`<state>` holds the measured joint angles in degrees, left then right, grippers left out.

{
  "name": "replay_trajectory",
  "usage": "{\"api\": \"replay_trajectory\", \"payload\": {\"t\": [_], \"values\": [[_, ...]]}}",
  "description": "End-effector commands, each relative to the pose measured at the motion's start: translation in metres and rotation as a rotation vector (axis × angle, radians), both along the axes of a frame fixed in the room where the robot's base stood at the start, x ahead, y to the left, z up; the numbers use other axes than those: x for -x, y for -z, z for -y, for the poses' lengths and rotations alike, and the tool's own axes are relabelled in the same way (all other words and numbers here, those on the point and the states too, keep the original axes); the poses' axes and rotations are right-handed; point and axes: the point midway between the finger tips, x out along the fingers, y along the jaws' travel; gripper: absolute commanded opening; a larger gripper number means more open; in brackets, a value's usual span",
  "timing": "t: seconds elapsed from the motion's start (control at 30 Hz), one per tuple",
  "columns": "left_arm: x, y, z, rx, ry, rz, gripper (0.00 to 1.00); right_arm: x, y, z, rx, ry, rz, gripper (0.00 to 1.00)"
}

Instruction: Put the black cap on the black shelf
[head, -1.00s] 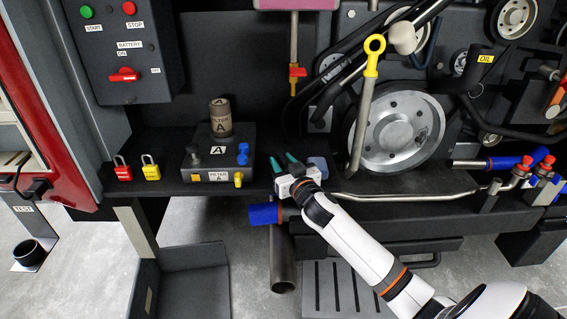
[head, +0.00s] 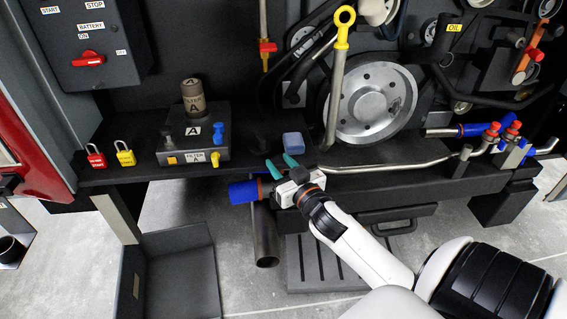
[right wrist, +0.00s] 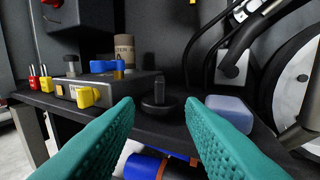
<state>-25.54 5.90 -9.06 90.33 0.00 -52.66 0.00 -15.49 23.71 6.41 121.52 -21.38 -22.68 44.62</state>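The black cap (right wrist: 158,104), a wide flat base with an upright stem, stands upright on the black shelf (right wrist: 190,132) in the right wrist view. It is between the filter block and a pale blue block. In the head view the cap (head: 262,143) is barely distinguishable against the dark shelf (head: 130,173). My right gripper (head: 279,163) has its green fingers apart and empty, at the shelf's front edge just short of the cap. In the right wrist view the cap shows in the gap between the fingers (right wrist: 160,112), beyond the tips and apart from them. My left gripper is not visible.
The filter block (head: 190,146) with blue and yellow knobs stands left of the cap; the pale blue block (head: 293,142) is to the right. Red (head: 96,156) and yellow (head: 125,153) padlocks sit further left. A blue-collared pipe (head: 243,191) hangs below the shelf edge.

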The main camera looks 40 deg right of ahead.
Motion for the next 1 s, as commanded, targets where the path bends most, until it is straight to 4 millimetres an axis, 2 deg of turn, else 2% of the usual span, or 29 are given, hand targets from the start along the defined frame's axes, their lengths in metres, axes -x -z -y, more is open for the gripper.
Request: {"api": "replay_trajectory", "payload": {"t": [0.07,0.13,0.17,0.27,0.3,0.37,0.4,0.5,0.6,0.7,0.8,1.0], "values": [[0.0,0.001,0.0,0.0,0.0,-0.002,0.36,0.004,0.013,0.0,-0.003,0.008,-0.033,0.36],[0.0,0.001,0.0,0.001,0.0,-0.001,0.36,0.008,0.043,-0.001,-0.006,0.024,-0.111,0.36],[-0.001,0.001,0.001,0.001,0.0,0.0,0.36,0.01,0.062,-0.002,-0.006,0.033,-0.16,0.36],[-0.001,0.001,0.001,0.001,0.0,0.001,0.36,0.029,0.143,-0.013,-0.004,0.05,-0.384,0.36],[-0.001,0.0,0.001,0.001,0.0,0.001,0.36,0.043,0.181,-0.021,-0.002,0.047,-0.491,0.36],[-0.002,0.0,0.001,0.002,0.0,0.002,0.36,0.068,0.235,-0.037,0.003,0.029,-0.656,0.36],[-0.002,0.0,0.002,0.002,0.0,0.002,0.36,0.088,0.267,-0.05,0.009,0.008,-0.762,0.36],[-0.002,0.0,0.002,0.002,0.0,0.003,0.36,0.141,0.334,-0.085,0.019,-0.065,-0.999,0.36],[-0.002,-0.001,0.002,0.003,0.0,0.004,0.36,0.189,0.378,-0.117,0.028,-0.151,-1.182,0.36],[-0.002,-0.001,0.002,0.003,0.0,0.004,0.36,0.224,0.402,-0.14,0.033,-0.223,-1.299,0.36],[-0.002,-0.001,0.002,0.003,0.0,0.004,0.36,0.243,0.412,-0.152,0.035,-0.264,-1.358,0.36],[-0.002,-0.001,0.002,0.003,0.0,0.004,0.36,0.248,0.415,-0.155,0.038,-0.277,-1.374,0.36]]}}
